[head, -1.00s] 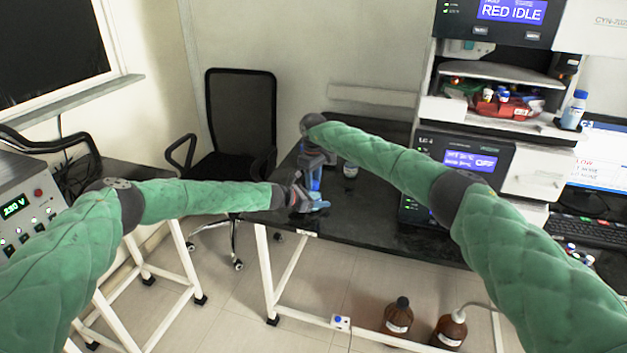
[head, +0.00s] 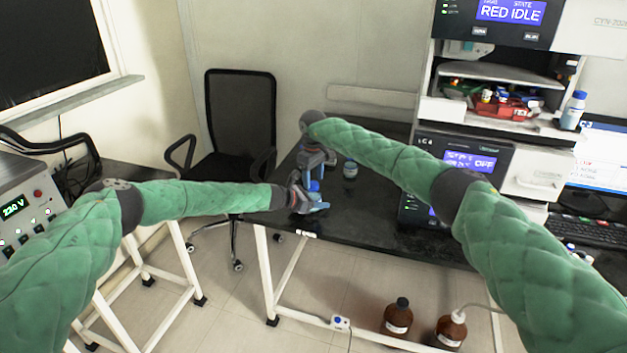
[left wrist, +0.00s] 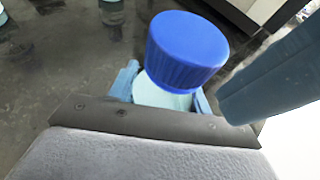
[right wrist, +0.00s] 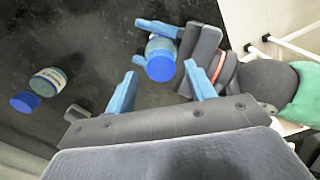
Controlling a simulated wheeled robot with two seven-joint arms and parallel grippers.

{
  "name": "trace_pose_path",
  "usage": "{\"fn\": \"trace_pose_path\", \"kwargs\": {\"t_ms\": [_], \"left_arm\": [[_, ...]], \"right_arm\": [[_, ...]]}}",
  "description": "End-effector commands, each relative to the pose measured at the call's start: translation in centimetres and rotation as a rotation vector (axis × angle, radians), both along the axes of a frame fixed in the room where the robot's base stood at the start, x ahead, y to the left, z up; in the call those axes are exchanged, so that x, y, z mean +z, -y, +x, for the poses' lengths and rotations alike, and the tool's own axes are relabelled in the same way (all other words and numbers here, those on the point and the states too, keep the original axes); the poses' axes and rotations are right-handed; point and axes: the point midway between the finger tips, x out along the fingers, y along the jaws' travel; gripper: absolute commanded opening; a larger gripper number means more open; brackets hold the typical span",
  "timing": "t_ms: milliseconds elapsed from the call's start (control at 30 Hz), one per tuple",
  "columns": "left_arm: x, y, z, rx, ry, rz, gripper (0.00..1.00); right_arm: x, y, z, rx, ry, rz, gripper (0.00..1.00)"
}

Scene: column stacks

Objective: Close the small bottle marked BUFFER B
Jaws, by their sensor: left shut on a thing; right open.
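My left gripper (head: 318,206) is shut around the body of a small bottle (left wrist: 158,97) and holds it upright over the dark bench. A blue screw cap (left wrist: 187,48) sits at the bottle's mouth; I cannot tell whether it is screwed tight. The right wrist view shows this cap (right wrist: 160,66) from above, between the left gripper's blue fingers. My right gripper (right wrist: 162,88) is open and empty above the bottle, its fingers on either side of the cap and apart from it. One of its fingers (left wrist: 275,80) is beside the cap in the left wrist view. No label is readable.
Another blue-capped bottle (head: 350,169) stands on the dark bench (head: 375,215), right of the held one; it also shows in the right wrist view (right wrist: 48,82). A small grey item (right wrist: 75,112) lies nearby. An instrument stack (head: 465,155) bounds the bench on the right.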

Motion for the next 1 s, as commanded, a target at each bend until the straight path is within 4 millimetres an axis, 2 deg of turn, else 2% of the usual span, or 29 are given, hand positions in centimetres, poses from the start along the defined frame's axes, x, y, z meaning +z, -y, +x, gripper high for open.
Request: {"fn": "trace_pose_path", "kwargs": {"t_ms": [200,300,500,567,733,900,1000], "left_arm": [[-0.1,-0.1,0.0,0.002,0.000,0.001,0.00],[-0.1,-0.1,0.1,0.002,0.000,0.001,0.00],[0.0,-0.1,0.1,0.002,0.000,0.001,0.00],[0.0,-0.1,0.1,0.002,0.001,0.000,0.00],[0.0,-0.1,0.1,0.002,0.001,0.000,0.00],[0.0,-0.1,0.1,0.002,0.001,0.000,0.00],[0.0,-0.1,0.1,0.002,0.001,0.000,0.00]], "right_arm": [[2.6,0.1,0.0,-0.001,0.000,0.000,0.54],[3.2,0.0,0.0,-0.001,-0.001,0.001,0.54],[3.2,0.0,0.0,-0.001,-0.001,0.000,0.54],[3.2,0.0,0.0,0.000,-0.001,0.000,0.51],[2.3,-0.3,-0.4,0.001,-0.013,0.008,0.51],[3.3,-1.7,-0.4,0.011,-0.011,0.063,0.51],[3.7,-1.7,-0.4,0.106,-0.006,0.065,0.51]]}}
